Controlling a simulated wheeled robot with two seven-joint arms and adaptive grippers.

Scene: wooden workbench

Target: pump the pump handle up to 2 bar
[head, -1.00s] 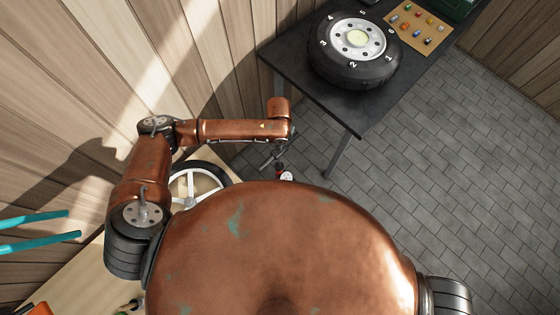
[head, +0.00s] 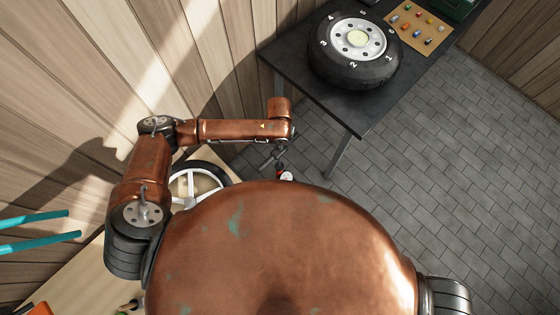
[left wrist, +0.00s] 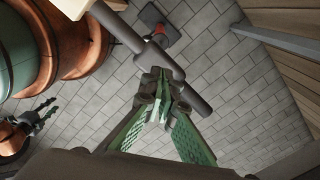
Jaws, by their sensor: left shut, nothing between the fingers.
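The pump stands on the floor. Its red part and dial gauge (head: 286,176) show in the head view just beyond my body. In the left wrist view its dark handle bar (left wrist: 192,97) runs diagonally, with the pump's dark foot (left wrist: 160,22) beyond it. My left gripper (left wrist: 161,88) has green-padded fingers closed together, with the tips at the middle of the bar; whether they touch it I cannot tell. In the head view the left gripper (head: 274,156) is small and partly hidden under its wrist. My right gripper (left wrist: 40,116) shows small at the left of the wrist view.
A dark table (head: 350,118) holds a tyre (head: 345,75) with numbers around it and a board (head: 405,40) of small coloured parts. A white-spoked wheel (head: 190,186) lies at the wooden bench (head: 80,270). The tiled floor (head: 450,170) at the right is clear.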

